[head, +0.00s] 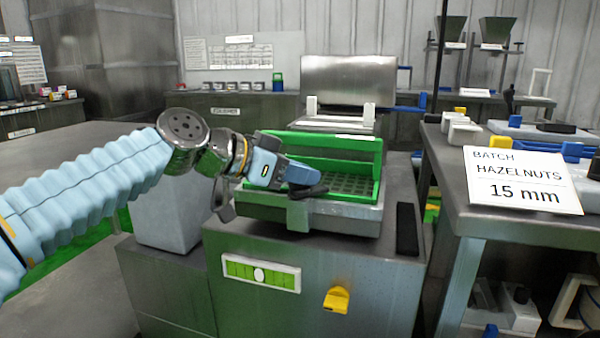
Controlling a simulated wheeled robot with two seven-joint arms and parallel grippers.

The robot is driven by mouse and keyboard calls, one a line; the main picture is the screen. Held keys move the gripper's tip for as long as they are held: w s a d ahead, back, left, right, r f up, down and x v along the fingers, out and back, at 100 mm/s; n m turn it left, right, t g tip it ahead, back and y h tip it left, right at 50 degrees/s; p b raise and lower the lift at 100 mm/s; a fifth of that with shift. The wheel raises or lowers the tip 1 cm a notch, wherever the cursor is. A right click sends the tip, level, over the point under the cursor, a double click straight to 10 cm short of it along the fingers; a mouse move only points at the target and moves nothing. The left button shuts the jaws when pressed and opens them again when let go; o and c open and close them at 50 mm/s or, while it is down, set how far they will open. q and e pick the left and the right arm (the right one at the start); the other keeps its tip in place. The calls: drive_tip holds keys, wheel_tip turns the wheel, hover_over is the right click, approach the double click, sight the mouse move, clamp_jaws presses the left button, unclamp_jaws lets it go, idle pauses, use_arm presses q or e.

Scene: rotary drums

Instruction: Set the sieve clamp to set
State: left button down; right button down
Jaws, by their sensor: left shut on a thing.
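The green sieve (372,165) with a perforated floor and a raised green frame sits in a grey metal tray on top of the machine (350,262). A grey clamp bracket (298,216) is on the tray's front wall. My left gripper (302,184) reaches in from the left, just above this bracket at the sieve's front edge. It is shut on what looks like the sieve clamp's handle; its fingers cover most of that part, and the clamp's exact position cannot be told. My right gripper is not in view.
A yellow knob (337,299) and a green indicator strip (261,273) are on the machine's front. A side table (455,190) at right bears a sign (522,181) reading "BATCH HAZELNUTS 15 mm". A raised metal lid (349,80) stands behind the sieve. A grey table is at left.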

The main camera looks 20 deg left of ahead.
use_arm(q)
drive_tip(key=shift+n, duration=0.3)
drive_tip(key=n+t+y, duration=0.2)
drive_tip(key=shift+y, duration=0.3)
drive_tip(key=shift+a+f+n+t+y, duration=0.1)
drive_tip(key=shift+n+t+y, duration=0.4)
drive_tip(key=shift+n+y, duration=0.5)
drive_tip(key=n+t+y+b, duration=0.1)
drive_tip(key=n+y+b, duration=0.1)
drive_tip(key=b, duration=0.1)
drive_tip(key=shift+f+n+y, duration=0.15)
drive_tip(key=shift+n+y, duration=0.25)
drive_tip(key=shift+r+n+y+b, duration=0.2)
drive_tip(key=shift+n+y+b, duration=0.5)
drive_tip(key=shift+y+b, duration=0.15)
drive_tip(key=c, duration=1.1)
unclamp_jaws()
